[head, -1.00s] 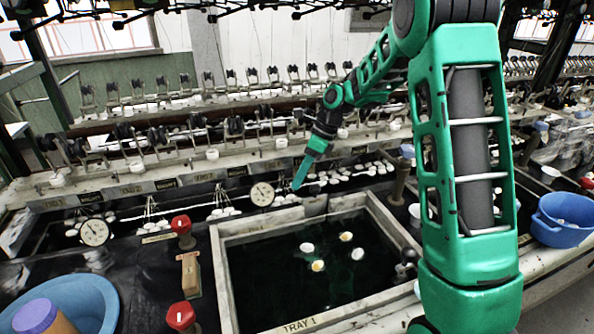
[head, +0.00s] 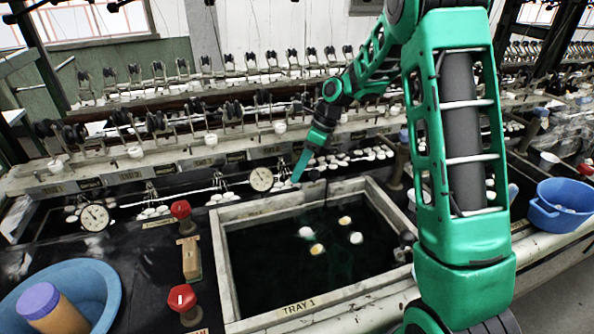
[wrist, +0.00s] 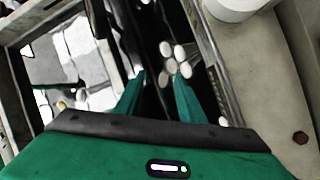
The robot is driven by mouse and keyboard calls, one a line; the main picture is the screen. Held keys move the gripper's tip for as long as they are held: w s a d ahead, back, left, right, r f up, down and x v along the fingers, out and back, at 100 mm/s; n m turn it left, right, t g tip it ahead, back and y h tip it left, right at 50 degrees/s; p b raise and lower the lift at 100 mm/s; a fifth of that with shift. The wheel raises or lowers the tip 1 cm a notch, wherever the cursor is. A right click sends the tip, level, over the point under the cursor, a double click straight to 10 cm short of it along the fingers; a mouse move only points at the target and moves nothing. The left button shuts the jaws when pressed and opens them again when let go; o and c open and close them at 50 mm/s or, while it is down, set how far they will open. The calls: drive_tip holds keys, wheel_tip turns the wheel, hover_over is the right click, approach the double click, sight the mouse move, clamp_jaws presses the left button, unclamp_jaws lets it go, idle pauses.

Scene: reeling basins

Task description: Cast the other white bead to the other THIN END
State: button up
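My gripper (head: 298,177) hangs low over the dark channel behind the tray, close to a hanging cluster of white beads (head: 283,185). In the wrist view my gripper (wrist: 160,78) has its two green fingers apart, with a dark, empty gap between them. A cluster of several white beads (wrist: 176,60) shows just beyond the fingertips. More bead clusters (head: 222,198) hang on threads along the channel to the left. The end labels are too small to read.
Two round dials (head: 261,179) stand along the channel. Red-topped knobs (head: 181,209) and a wooden block (head: 191,258) are left of the tray. A blue basin (head: 95,285) is at front left, a blue tub (head: 562,205) at right. Reeling racks line the back.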

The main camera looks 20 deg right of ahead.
drive_tip(key=v, duration=1)
drive_tip(key=shift+d+r, duration=0.2)
drive_tip(key=shift+r, duration=0.1)
drive_tip(key=s+d+r+n+h, duration=0.15)
drive_tip(key=s+d+n, duration=0.3)
drive_tip(key=s, duration=0.45)
drive_tip(key=s+d+r+n+h, duration=0.1)
drive_tip(key=s+d+n+h, duration=0.15)
drive_tip(key=s+n, duration=0.45)
drive_tip(key=s+d+f+n, duration=0.1)
drive_tip(key=s+d+n, duration=0.1)
drive_tip(key=s, duration=0.9)
drive_tip(key=s+d+f+n, duration=0.2)
drive_tip(key=s+n, duration=0.2)
drive_tip(key=s, duration=0.7)
drive_tip(key=shift+s+f+h, duration=0.25)
drive_tip(key=shift+s+h, duration=0.15)
drive_tip(key=shift+d, duration=0.15)
